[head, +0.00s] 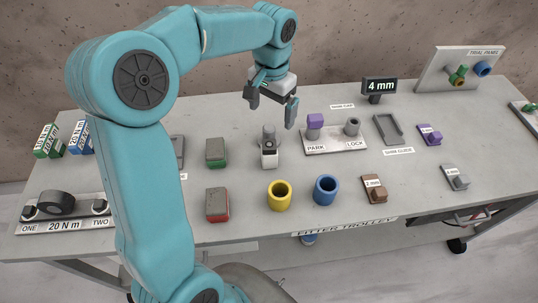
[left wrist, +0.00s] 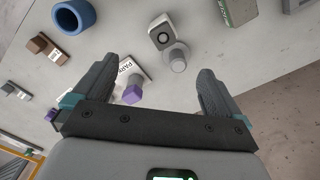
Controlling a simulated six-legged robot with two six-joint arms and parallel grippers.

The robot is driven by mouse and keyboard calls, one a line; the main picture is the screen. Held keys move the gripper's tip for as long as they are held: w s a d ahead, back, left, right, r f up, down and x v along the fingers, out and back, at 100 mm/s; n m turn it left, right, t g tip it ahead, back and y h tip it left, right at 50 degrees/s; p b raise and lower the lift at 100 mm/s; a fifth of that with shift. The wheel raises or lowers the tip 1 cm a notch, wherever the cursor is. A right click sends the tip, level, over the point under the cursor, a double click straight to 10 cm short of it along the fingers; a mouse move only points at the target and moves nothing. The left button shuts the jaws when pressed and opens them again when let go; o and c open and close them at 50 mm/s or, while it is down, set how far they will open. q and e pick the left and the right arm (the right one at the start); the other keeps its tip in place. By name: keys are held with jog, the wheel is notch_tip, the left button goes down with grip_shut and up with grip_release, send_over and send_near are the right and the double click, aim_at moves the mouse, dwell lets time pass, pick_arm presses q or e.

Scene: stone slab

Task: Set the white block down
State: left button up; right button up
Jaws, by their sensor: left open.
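The white block (head: 269,159) has a dark round mark on its top face. It stands on the grey table top (head: 240,180), just in front of a short grey knob (head: 268,134). My left gripper (head: 272,104) is open and empty above and behind the block, apart from it. In the left wrist view the white block (left wrist: 164,31) and the knob (left wrist: 177,58) lie beyond the open fingers (left wrist: 155,75). I cannot tell whether block and knob touch. My right gripper is not in view.
Right of the block is a PARK/LOCK plate (head: 335,146) with a purple block (head: 314,121). In front stand a yellow cup (head: 279,195) and a blue cup (head: 326,190). To the left are a green-based block (head: 216,152) and a red-based block (head: 217,204).

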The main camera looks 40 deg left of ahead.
aim_at(269, 143)
pick_arm(q)
notch_tip(269, 143, down, 11)
jog(key=shift+d+r+p, duration=0.1)
jog(key=shift+p, duration=0.2)
jog(key=f, duration=0.1)
jog(key=f+p, duration=0.1)
jog(key=f, duration=0.3)
jog(key=shift+s+a+f, duration=0.1)
jog(key=shift+a, duration=0.3)
jog(key=shift+f, duration=0.2)
jog(key=c, duration=1.4)
notch_tip(269, 143, up, 20)
jog(key=shift+r+b, duration=0.1)
jog(key=shift+b, duration=0.3)
